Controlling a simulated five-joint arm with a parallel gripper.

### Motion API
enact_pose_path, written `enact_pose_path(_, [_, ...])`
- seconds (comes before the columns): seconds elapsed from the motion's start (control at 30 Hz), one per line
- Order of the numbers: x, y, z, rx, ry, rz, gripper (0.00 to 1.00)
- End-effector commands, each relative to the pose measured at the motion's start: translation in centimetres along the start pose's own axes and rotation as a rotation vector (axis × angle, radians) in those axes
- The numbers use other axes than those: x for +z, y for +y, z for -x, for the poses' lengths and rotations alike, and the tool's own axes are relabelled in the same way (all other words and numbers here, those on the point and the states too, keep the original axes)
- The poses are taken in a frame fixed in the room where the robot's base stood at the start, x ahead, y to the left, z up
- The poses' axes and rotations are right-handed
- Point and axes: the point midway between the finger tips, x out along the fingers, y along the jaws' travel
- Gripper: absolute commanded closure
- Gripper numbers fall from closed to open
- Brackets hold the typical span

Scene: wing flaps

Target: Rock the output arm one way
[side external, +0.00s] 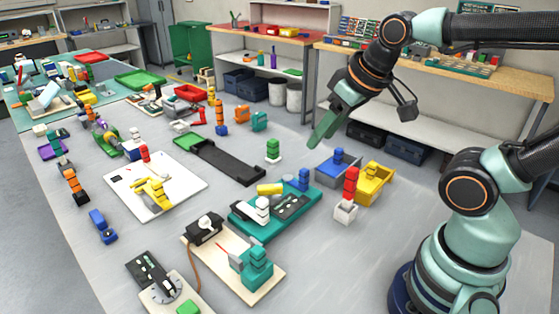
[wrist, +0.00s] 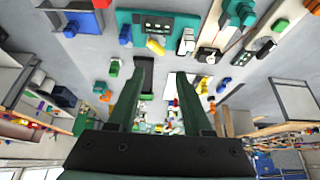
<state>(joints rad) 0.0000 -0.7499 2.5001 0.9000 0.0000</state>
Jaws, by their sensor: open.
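A black servo-like box (side external: 203,232) stands on a beige board (side external: 222,274) at the front of the table. A small white arm (side external: 207,221) sits on its top; I take this as the output arm, and its exact angle is too small to tell. A teal block (side external: 257,268) with a grey flap and a thin red pointer (side external: 222,248) shares the board. In the wrist view the black box (wrist: 207,55) is at the upper right. My gripper (side external: 320,134) is open and empty, high above the table, well behind and right of the board. It also shows in the wrist view (wrist: 165,68).
A teal base (side external: 248,232) with white, blue and yellow parts lies just behind the board. A black panel with a dial (side external: 167,290) is in front of it. Blue (side external: 335,165) and yellow (side external: 372,185) bins and a red-topped stack (side external: 350,185) stand to the right.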

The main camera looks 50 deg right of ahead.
Motion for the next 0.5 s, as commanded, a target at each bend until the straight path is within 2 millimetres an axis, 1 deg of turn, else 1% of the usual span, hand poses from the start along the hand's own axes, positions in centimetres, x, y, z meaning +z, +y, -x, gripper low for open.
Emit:
enact_pose_path(0.03, [0.0, 0.0, 0.0, 0.0, 0.0, 0.0, 0.5])
enact_pose_path(0.07, [0.0, 0.0, 0.0, 0.0, 0.0, 0.0, 0.43])
enact_pose_path(0.27, [-0.7, -0.5, -0.3, -0.008, -0.044, 0.001, 0.43])
enact_pose_path(0.37, [-1.7, -1.3, -0.9, -0.016, -0.104, -0.001, 0.43])
enact_pose_path(0.5, [-3.2, -2.7, -2.4, -0.023, -0.207, -0.002, 0.43])
